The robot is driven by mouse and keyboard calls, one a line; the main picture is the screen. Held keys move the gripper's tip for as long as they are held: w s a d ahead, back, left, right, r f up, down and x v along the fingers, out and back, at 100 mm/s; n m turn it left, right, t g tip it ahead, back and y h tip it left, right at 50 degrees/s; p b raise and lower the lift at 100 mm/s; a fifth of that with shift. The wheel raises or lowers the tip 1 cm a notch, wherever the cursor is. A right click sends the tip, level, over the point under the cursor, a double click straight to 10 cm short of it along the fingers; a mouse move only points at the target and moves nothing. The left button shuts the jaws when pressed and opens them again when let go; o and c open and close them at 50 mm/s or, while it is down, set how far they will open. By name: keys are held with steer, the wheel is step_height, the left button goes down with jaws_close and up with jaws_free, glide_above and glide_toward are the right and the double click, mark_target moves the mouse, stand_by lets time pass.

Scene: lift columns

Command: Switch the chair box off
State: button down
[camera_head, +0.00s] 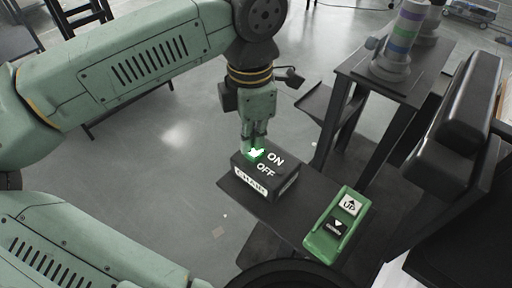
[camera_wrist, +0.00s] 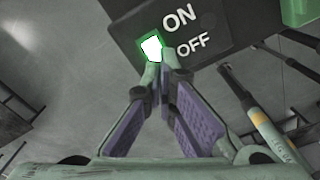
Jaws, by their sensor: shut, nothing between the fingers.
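The chair box (camera_head: 266,176) is a black box labelled CHAIR, with ON and OFF in white on its top. It sits on a dark shelf (camera_head: 252,207). Its lit white switch with a green surround (camera_head: 256,153) is at the box's left side; it also shows in the wrist view (camera_wrist: 151,46). My gripper (camera_head: 254,146) points down, shut and empty, with its fingertips at the switch. In the wrist view the fingertips (camera_wrist: 158,66) meet at the switch's lower edge. I cannot tell whether they touch it. The fingers partly cover the switch in the head view.
A green UP/down control box (camera_head: 338,225) stands on the same shelf, right of the chair box. A dark column frame (camera_head: 345,125) and a black padded seat part (camera_head: 455,125) stand at the right. Open grey floor (camera_head: 170,150) lies left of the shelf.

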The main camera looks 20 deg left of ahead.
mark_target(252, 154)
steer(key=shift+f+b, duration=1.2)
stand_by(0.8)
steer(key=shift+r, duration=0.2)
steer(key=shift+r+p, duration=2.15)
steer(key=shift+r, duration=1.25)
